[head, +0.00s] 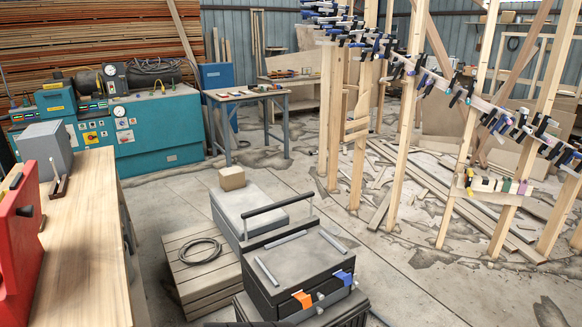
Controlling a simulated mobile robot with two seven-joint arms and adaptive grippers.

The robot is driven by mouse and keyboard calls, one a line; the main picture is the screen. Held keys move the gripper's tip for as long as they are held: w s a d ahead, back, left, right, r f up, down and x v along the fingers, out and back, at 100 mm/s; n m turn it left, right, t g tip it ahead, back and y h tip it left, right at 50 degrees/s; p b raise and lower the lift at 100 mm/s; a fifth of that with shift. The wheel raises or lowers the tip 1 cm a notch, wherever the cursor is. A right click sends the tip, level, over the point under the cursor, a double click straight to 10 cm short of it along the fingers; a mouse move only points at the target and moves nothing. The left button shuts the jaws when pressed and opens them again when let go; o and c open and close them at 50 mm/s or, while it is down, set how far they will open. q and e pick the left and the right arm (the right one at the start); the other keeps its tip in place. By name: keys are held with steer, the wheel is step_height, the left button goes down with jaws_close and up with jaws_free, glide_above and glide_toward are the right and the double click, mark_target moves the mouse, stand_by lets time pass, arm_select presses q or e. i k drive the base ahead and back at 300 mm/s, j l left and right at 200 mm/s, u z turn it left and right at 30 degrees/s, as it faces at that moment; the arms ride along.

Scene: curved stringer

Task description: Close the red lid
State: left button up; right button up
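A red panel (18,235) with a black knob stands upright at the left edge of the view, on or beside the wooden workbench (88,235). It looks like the raised red lid, but the frame cuts it off. What it belongs to and its hinge cannot be made out. Neither of my grippers shows in the head view.
A grey box (45,150) and a small tool (59,186) are on the workbench. A black toolbox (300,265) with orange and blue parts stands at the bottom, near a wooden crate (190,290). Clamps line a curved stringer (470,100) at right.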

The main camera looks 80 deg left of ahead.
mark_target(21, 219)
steer(key=i+u, duration=0.2)
steer(key=u, duration=1.6)
